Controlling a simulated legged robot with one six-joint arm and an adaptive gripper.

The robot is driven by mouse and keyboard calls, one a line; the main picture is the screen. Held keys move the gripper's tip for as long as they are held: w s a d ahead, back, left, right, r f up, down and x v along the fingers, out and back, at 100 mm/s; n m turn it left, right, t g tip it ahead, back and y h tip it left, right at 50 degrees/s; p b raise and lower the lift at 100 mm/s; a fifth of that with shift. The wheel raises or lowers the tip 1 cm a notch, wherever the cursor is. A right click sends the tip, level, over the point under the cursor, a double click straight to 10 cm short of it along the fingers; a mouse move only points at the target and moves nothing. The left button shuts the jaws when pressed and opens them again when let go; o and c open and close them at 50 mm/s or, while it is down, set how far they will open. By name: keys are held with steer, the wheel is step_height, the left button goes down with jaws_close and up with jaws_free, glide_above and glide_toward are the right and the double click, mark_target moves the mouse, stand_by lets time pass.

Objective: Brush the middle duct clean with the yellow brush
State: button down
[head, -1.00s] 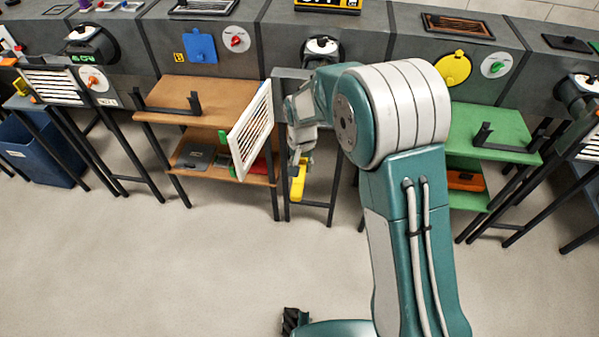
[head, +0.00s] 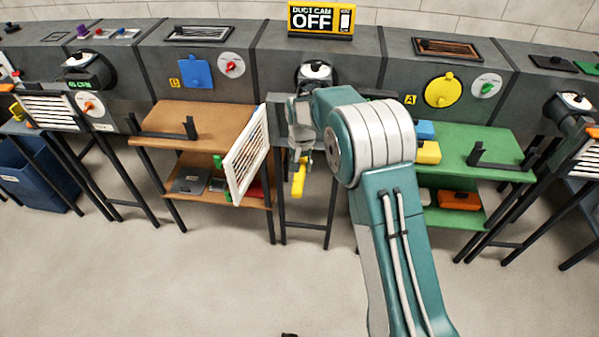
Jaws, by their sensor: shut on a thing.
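My gripper (head: 301,153) is in front of the middle duct (head: 270,62), seen from behind and partly covered by my own arm. It is shut on the yellow brush (head: 299,181), whose yellow handle hangs down below the fingers. The brush's bristle end is hidden. A white slatted grille (head: 236,182) stands swung out to the left of my gripper, like an open door. The middle duct's opening is hidden behind my arm and gripper, so I cannot tell whether the brush touches it.
A brown two-shelf table (head: 165,119) stands to the left and a green one (head: 488,140) to the right. A yellow block (head: 428,153) lies on the green top. A sign (head: 321,18) reads "DUCT CAM OFF".

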steer(key=shift+w, duration=0.4)
steer(key=shift+s, duration=0.1)
steer(key=s+a, duration=0.1)
steer(key=s, duration=1.5)
steer(key=shift+s+a, duration=0.15)
steer(key=shift+s, duration=0.2)
steer(key=shift+w, duration=0.1)
steer(key=shift+w+d, duration=0.2)
steer(key=shift+w, duration=2.6)
steer(key=shift+w+d, duration=0.25)
steer(key=shift+w, duration=2.5)
steer(key=shift+w+d, duration=0.2)
steer(key=shift+w, duration=2.6)
